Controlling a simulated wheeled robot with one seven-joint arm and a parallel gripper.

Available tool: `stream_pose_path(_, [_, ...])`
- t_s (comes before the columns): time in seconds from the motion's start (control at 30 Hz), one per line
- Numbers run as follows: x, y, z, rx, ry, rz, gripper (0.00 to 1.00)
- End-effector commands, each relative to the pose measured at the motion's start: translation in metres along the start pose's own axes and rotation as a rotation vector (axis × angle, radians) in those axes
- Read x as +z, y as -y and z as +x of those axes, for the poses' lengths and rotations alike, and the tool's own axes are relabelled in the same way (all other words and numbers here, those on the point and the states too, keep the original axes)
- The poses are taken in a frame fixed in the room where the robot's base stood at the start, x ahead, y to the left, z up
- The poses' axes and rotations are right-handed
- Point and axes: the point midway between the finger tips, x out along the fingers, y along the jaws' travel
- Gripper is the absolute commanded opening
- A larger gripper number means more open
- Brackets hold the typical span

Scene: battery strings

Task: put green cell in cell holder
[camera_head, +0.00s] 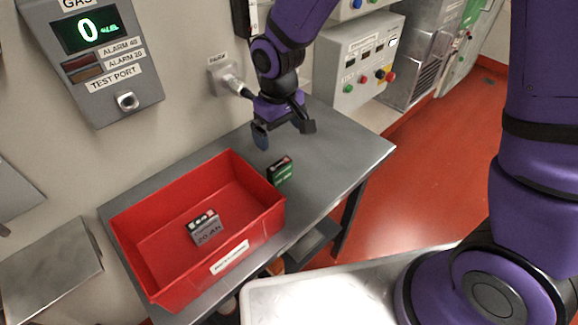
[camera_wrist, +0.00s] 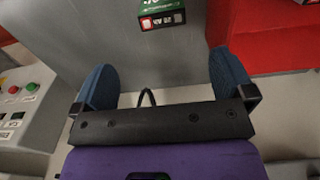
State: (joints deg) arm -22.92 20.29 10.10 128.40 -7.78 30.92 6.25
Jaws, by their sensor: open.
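The green cell (camera_head: 280,171) is a small block with a green side and a dark top with red and white marks. It stands on the grey table just right of the red bin, and shows at the top edge of the wrist view (camera_wrist: 161,14), partly cut off. My gripper (camera_head: 284,139) is open and empty, above the table just behind the cell. In the wrist view its two blue fingertips (camera_wrist: 165,82) are wide apart, with the cell beyond them. A grey cell (camera_head: 205,228) marked 20 Ah sits in the red bin. I cannot make out a separate cell holder.
The red bin (camera_head: 240,225), with a white label on its front, fills the table's left part. The grey table (camera_head: 345,150) is clear to the right. A wall socket with a plug (camera_head: 228,78) and a control box (camera_head: 357,65) are behind.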

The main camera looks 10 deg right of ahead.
Motion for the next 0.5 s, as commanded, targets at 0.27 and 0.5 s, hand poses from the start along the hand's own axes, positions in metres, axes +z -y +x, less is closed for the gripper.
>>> stream_pose_path(0.27, [-0.004,0.012,0.026,-0.010,0.019,-0.024,1.00])
stream_pose_path(0.5, [-0.004,0.012,0.060,-0.010,0.019,-0.023,1.00])
